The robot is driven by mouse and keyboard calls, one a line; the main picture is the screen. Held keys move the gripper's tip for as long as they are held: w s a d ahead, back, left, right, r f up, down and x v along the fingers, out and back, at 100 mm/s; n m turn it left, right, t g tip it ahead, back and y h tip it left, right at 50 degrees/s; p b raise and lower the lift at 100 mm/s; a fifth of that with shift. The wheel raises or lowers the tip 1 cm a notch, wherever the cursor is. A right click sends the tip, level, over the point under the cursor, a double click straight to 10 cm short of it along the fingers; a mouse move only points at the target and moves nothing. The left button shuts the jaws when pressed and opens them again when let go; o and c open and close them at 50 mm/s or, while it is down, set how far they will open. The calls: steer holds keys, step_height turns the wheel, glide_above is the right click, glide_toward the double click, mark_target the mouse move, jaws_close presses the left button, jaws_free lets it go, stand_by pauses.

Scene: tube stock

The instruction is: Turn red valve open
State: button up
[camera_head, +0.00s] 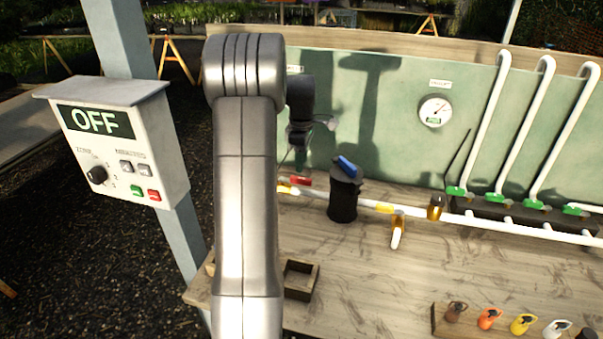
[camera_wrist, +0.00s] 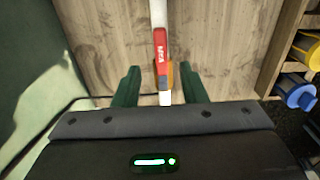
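The red valve handle (camera_head: 300,181) is at the left end of the visible white pipe on the wooden bench, just below my gripper (camera_head: 300,158). In the wrist view the red handle (camera_wrist: 161,55) appears roughly in line with the white pipe (camera_wrist: 158,12), with an orange-yellow part beside it. My gripper (camera_wrist: 160,88) is open, its two dark green fingers on either side of the handle with gaps to both. I cannot tell how far the fingertips are above the handle. My arm hides part of the bench in the head view.
A black cylinder with a blue top (camera_head: 344,195) stands right of the valve. A yellow valve (camera_head: 385,208) and an amber part (camera_head: 435,206) sit along the pipe. A gauge (camera_head: 434,112) hangs on the green panel. A control box (camera_head: 120,140) reads OFF. Blue and yellow reels (camera_wrist: 296,92) are at right.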

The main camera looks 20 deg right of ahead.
mark_target(301, 178)
step_height(301, 178, up, 8)
stand_by(0.5)
step_height(301, 178, down, 14)
steer(key=shift+r+p, duration=0.1)
steer(key=shift+p, duration=0.35)
stand_by(0.3)
step_height(301, 178, up, 14)
steer(key=b, duration=0.1)
step_height(301, 178, down, 13)
steer(key=shift+f+p, duration=0.15)
steer(key=shift+p, duration=0.35)
steer(key=shift+f, duration=0.4)
steer(key=shift+s+a+m, duration=0.35)
steer(key=shift+s+m, duration=0.1)
steer(key=shift+m, duration=0.65)
